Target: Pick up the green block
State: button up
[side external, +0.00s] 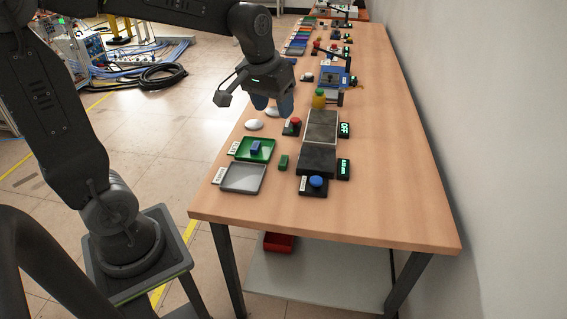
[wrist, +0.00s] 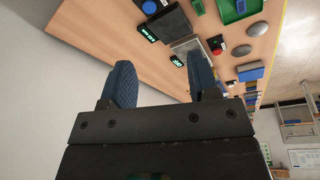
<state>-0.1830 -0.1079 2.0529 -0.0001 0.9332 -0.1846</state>
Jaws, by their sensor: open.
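The small green block (side external: 283,162) lies on the wooden table, between the green tray (side external: 268,156) and the black plate (side external: 317,161). It is apart from both. In the wrist view the green block (wrist: 198,7) shows at the top edge. My gripper (side external: 273,104) is open and empty, with its blue fingers apart. It hangs above the table, farther back than the block. The gripper's two fingers also show in the wrist view (wrist: 162,80), with nothing between them.
A blue block (side external: 256,147) lies in the green tray. A grey tray (side external: 243,179) is in front. A blue button (side external: 316,181), a red button (side external: 292,126), a framed plate (side external: 321,126) and white rounded objects (side external: 254,125) are nearby. The table's front right is clear.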

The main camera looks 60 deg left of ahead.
jog(key=w+a+f+n+g, duration=0.2)
jog(key=w+a+f+n, duration=0.1)
jog(key=w+a+f, duration=0.45)
jog(key=n+g, duration=0.1)
jog(key=n, duration=0.1)
send_over(284, 160)
jog(key=shift+h, duration=0.3)
jog(key=f, duration=1.5)
jog(key=shift+d+f, duration=0.2)
jog(key=shift+d, duration=0.1)
jog(key=shift+a+f, duration=0.2)
jog(key=shift+f, duration=1.3)
jog(key=shift+a+f, duration=0.15)
jog(key=shift+f, duration=1.3)
grip_shut()
